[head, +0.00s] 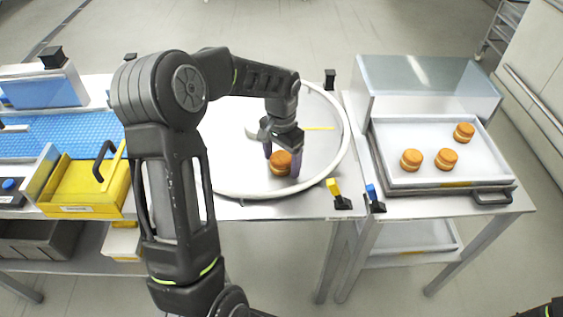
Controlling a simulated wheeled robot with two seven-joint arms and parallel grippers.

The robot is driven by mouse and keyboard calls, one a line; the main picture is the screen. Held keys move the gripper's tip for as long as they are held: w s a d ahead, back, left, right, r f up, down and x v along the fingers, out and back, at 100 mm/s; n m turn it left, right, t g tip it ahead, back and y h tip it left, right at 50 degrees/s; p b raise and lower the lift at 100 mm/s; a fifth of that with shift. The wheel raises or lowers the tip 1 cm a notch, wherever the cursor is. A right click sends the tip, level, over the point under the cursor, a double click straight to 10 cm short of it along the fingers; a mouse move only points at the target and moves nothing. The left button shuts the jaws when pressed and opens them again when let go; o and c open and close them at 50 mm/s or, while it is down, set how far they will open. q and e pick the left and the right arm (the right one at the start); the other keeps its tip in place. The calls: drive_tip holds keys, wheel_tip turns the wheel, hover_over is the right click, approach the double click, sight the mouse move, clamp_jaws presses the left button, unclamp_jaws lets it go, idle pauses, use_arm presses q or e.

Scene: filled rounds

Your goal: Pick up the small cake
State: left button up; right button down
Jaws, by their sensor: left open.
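A small round cake (281,162), orange-brown with a pale filling line, sits on the white round table (236,189) with a raised rim. My left gripper (282,168) points down at it, its fingers on either side of the cake. The jaws are open; whether a finger touches the cake I cannot tell. Three more small cakes, one of them at the front left (411,159), lie on the white tray (400,178) at the right.
A yellow bin (83,203) and a blue conveyor belt (60,138) are at the left. A clear cover (430,80) stands behind the tray. Small yellow (333,187) and blue (371,192) sensors stand at the front edge. The tray has free room.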

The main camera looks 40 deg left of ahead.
sight(281, 156)
use_arm(q)
drive_tip(key=c, duration=0.9)
drive_tip(key=shift+c, duration=0.2)
wheel_tip(281, 156, up, 10)
drive_tip(key=shift+r+b, duration=0.1)
drive_tip(key=shift+b, duration=0.8)
